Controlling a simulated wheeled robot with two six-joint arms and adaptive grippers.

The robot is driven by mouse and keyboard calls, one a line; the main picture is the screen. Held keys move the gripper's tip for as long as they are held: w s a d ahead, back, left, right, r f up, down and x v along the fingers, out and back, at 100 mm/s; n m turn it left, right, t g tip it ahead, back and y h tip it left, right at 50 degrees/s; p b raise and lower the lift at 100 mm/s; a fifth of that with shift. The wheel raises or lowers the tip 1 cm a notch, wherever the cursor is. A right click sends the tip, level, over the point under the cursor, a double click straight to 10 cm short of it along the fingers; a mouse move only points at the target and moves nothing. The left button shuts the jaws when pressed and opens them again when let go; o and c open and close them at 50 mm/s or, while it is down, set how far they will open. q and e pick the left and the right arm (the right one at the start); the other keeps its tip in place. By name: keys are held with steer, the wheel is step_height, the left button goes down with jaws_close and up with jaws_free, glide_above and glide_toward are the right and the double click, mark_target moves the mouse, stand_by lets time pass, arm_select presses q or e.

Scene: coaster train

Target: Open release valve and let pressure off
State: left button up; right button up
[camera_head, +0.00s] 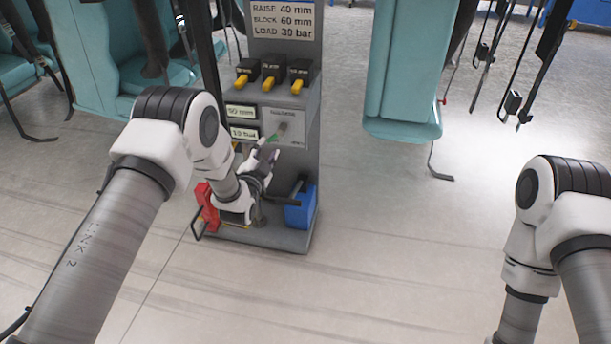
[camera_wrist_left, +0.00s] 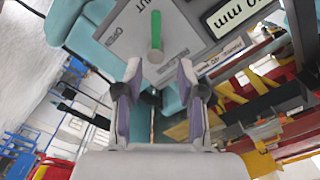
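The release valve is a green lever (camera_wrist_left: 155,32) on a pale plate marked OPEN and with a partly legible SHUT, in the left wrist view. In the head view the plate (camera_head: 297,117) is on the front of a grey column (camera_head: 285,215). My left gripper (camera_head: 264,156) is in front of the plate. In the left wrist view its two fingers (camera_wrist_left: 160,75) are apart and empty, with the lever's end just beyond and between the tips. I cannot tell whether they touch. My right arm comes in at the right; its gripper is out of view.
Above the valve are three black switches with yellow levers (camera_head: 269,83) and a sign (camera_head: 283,20) reading RAISE 40 mm, BLOCK 60 mm, LOAD 30 bar. A red jack-like object (camera_head: 207,207) and blue box (camera_head: 300,208) stand at the column's base. Teal seats (camera_head: 403,75) flank it. Front floor is clear.

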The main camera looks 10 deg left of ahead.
mark_target(273, 139)
arm_select(q)
steer(key=w, duration=0.2)
steer(key=w+f+b, duration=0.1)
steer(key=w, duration=0.2)
steer(key=w+f+b, duration=0.1)
steer(key=w, duration=0.1)
steer(key=shift+w+a, duration=0.25)
steer(key=shift+w, duration=0.15)
steer(key=shift+w+r, duration=0.2)
steer(key=shift+w, duration=0.1)
jaws_close()
arm_select(e)
steer(key=f, duration=0.3)
steer(key=shift+w+a+f, duration=0.3)
